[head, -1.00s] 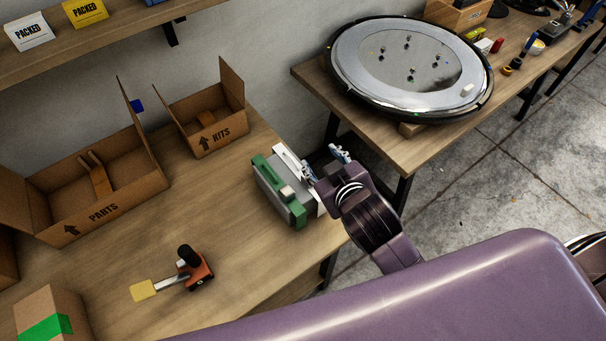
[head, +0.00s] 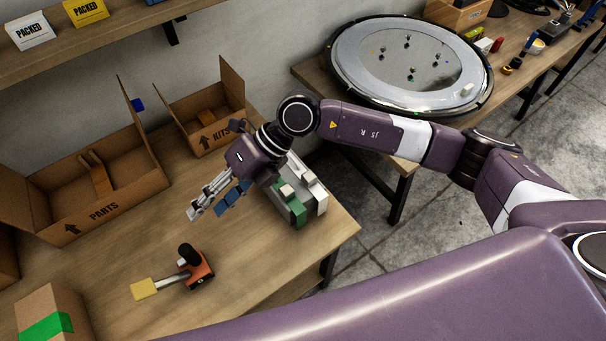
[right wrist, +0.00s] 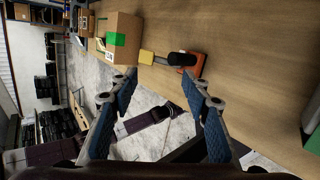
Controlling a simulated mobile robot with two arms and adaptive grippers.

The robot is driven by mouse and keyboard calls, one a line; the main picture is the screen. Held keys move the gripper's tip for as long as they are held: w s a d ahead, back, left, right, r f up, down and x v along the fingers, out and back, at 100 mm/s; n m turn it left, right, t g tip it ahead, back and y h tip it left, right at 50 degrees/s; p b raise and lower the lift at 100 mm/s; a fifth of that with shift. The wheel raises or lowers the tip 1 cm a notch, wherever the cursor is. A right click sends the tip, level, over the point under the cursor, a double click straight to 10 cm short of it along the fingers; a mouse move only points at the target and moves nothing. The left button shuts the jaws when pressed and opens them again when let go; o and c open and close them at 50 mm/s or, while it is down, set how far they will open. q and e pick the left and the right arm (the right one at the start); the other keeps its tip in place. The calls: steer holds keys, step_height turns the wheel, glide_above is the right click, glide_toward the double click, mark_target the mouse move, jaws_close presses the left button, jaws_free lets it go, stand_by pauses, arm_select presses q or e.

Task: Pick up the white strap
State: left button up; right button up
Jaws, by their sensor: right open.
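No separate white strap can be made out clearly. A green, grey and white block-like object (head: 296,212) stands near the right edge of the wooden table; its white side (head: 318,190) faces right and my right arm hides its back part. My right gripper (head: 212,203) is open and empty above the table, left of this object and pointing down-left. In the right wrist view, its blue-padded fingers (right wrist: 162,85) are spread with nothing between them, and a green corner (right wrist: 313,138) shows at the right edge. My left gripper is not in view.
An orange-and-black tool with a yellow end (head: 198,270) lies on the table (head: 110,262). Open PARTS (head: 105,208) and KITS (head: 213,137) boxes stand along the back. A taped box (head: 45,310) is at lower left. A second table holds a round mirror (head: 340,70).

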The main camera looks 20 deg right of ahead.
steer(key=w+d+f+t+h, duration=0.1)
steer(key=w+d+f+h, duration=0.2)
steer(key=d, duration=0.3)
steer(key=w+d+f+h, duration=0.2)
steer(key=d+h, duration=0.1)
steer(key=d, duration=0.3)
steer(key=h, duration=0.3)
glide_above(310, 176)
steer(key=shift+s+a+m+t, duration=0.4)
steer(key=shift+h, duration=0.3)
steer(key=f+p, duration=0.1)
steer(key=f, duration=0.1)
steer(key=f+p, duration=0.1)
steer(key=f, duration=0.1)
steer(key=f+p, duration=0.1)
steer(key=f, duration=0.1)
steer(key=shift+w+d+f, duration=0.35)
steer(key=shift+d, duration=0.05)
steer(key=shift+f, duration=0.5)
jaws_close()
